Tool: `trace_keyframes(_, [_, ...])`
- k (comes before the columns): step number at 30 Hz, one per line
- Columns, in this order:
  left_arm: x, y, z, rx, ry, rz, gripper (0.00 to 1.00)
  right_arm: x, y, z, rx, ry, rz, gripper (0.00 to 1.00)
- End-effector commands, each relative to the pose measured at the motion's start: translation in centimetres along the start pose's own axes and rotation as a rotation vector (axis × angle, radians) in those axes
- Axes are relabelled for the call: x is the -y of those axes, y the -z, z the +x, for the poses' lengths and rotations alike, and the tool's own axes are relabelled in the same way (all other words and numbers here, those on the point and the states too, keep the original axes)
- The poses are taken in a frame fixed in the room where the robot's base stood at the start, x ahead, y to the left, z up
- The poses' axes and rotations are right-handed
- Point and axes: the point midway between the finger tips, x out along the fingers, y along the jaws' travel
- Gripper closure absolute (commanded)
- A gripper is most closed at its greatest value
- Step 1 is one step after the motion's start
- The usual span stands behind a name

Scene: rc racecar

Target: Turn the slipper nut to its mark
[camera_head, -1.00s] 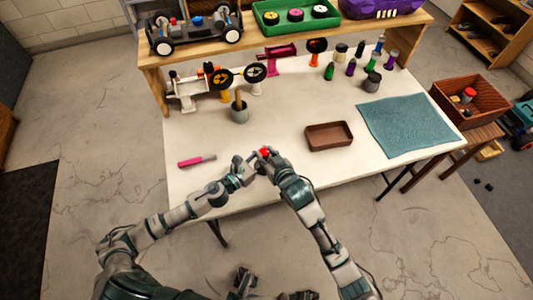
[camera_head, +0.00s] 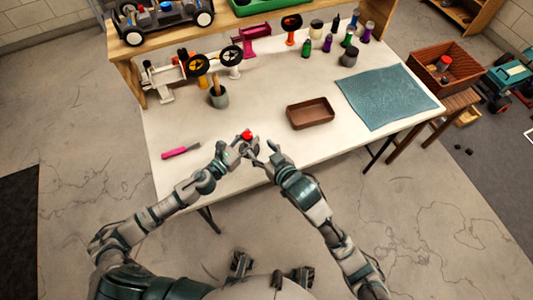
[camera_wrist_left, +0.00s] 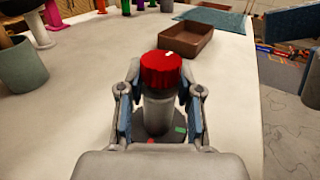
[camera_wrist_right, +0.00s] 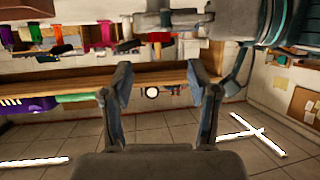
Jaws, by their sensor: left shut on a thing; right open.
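A red slipper nut (camera_wrist_left: 161,70) with a white line on its top sits on a grey cylinder (camera_wrist_left: 158,112). Below the cylinder is a dark round base (camera_wrist_left: 168,137) with a green and a red patch. My left gripper (camera_wrist_left: 158,100) is shut around the cylinder, a finger on each side, below the nut. In the head view the red nut (camera_head: 246,134) shows above my left gripper (camera_head: 241,148), over the table's front. My right gripper (camera_head: 266,153) is just to the right, apart from the nut. The right wrist view shows my right gripper (camera_wrist_right: 159,78) open and empty.
A brown tray (camera_head: 311,113) and a blue-green mat (camera_head: 387,96) lie to the right on the white table. A pink-handled tool (camera_head: 181,152) lies at left. A grey cup (camera_head: 218,97), wheel stands and small bottles stand farther back. The table's middle is clear.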

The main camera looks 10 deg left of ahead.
Motion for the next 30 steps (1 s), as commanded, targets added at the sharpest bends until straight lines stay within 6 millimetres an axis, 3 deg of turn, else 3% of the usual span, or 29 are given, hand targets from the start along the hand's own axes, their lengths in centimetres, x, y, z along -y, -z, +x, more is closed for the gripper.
trace_keyframes(3, [0.0, 0.2, 0.0, -0.003, 0.001, -0.002, 1.0, 0.0, 0.0, -1.9, -0.001, 0.0, 0.0, 0.4])
trace_keyframes(9, [0.0, 0.2, -0.1, -0.003, 0.001, -0.002, 1.0, 0.1, -0.1, -3.2, 0.001, 0.0, 0.001, 0.4])
trace_keyframes(20, [0.0, 0.2, -0.1, -0.003, 0.001, -0.002, 1.0, -0.2, -0.2, -3.0, 0.011, 0.012, -0.009, 0.41])
trace_keyframes(30, [0.0, 0.2, -0.1, -0.003, 0.001, -0.002, 1.0, -3.7, -0.6, -1.6, 0.06, 0.263, -0.123, 0.41])
